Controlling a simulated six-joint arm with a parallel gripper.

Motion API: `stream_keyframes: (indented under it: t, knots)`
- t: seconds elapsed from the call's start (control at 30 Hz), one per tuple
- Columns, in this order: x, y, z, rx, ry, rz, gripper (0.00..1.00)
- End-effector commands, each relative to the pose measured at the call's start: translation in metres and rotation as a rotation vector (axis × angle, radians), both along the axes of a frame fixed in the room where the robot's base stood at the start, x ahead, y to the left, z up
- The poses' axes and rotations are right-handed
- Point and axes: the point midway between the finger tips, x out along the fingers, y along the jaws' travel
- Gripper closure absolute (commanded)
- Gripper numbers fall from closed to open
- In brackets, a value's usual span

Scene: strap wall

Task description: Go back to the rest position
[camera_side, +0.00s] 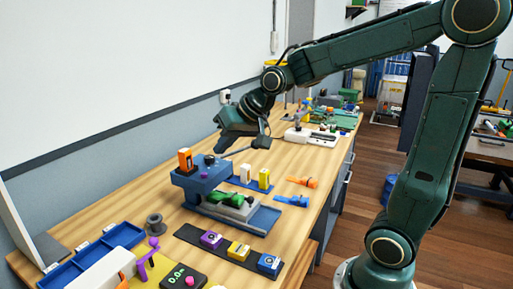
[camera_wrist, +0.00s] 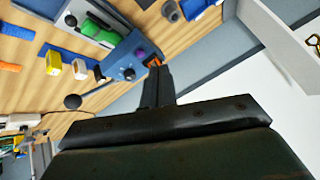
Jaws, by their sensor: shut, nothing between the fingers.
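My gripper (camera_side: 226,142) hangs in the air above the far part of the bench, behind the blue fixture (camera_side: 200,180), and touches nothing that I can see. In the wrist view its dark fingers (camera_wrist: 157,84) are together, with nothing held. The blue fixture carries an orange block (camera_side: 185,160) and a green part (camera_side: 228,198). In the wrist view the green part (camera_wrist: 100,32) lies beyond the fingers, and the orange block is partly hidden near their tips.
A white block (camera_side: 246,173) and a yellow block (camera_side: 264,179) stand behind the fixture. A dark strip (camera_side: 220,249) with coloured blocks and a blue tray (camera_side: 105,254) are nearer. A white wall panel (camera_side: 130,60) rises behind the bench.

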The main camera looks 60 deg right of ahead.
Motion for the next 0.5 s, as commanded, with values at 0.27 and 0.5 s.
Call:
stream_keyframes:
  t: [0.27, 0.5]
  knots:
    - [-0.072, 0.022, 0.012, -0.113, 0.056, 0.119, 1.00]
    - [-0.135, 0.032, 0.011, -0.197, 0.107, 0.216, 1.00]
